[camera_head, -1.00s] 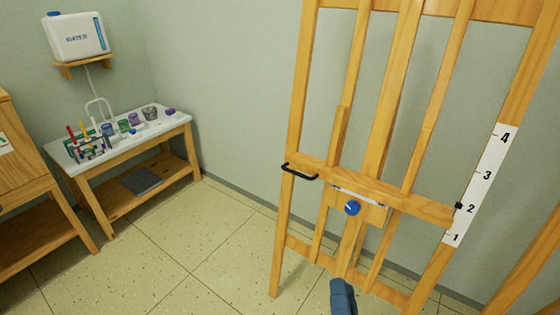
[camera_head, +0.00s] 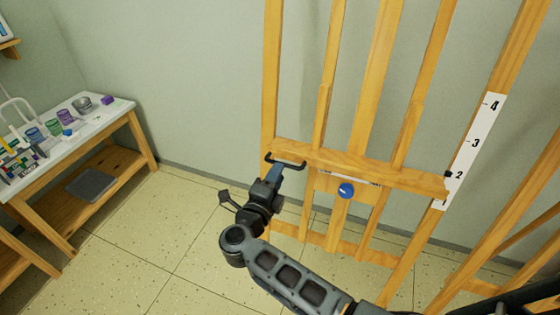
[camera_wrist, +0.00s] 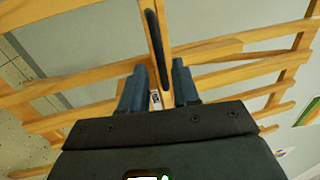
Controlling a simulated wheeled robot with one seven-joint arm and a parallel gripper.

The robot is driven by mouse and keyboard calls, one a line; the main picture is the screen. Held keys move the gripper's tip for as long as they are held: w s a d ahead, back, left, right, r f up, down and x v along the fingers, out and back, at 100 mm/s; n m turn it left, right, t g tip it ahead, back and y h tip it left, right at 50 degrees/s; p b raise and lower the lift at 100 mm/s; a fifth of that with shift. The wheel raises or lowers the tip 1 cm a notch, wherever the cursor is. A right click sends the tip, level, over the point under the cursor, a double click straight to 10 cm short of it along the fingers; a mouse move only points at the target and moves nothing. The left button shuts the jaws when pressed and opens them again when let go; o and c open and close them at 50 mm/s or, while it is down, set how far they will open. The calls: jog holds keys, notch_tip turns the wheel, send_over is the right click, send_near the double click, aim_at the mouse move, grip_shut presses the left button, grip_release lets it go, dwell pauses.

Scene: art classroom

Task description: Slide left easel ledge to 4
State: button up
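The wooden easel ledge (camera_head: 370,168) spans the easel, with a black pull handle (camera_head: 286,161) at its left end. A small black pointer (camera_head: 449,174) at its right end sits about level with the 2 on the white scale (camera_head: 475,145). A blue knob (camera_head: 346,190) is on the plate below the ledge. My gripper (camera_head: 276,172) is just below the handle in the head view. In the wrist view my gripper (camera_wrist: 158,68) has its blue fingers apart, and the black handle (camera_wrist: 157,42) lies ahead, in line with the gap. I see no contact.
A side table (camera_head: 125,105) with jars and art supplies stands at the left by the wall. Part of another wooden frame (camera_head: 515,235) is at the right. The floor (camera_head: 150,230) between table and easel is clear.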

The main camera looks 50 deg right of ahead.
jog(key=shift+x, duration=2.45)
grip_shut()
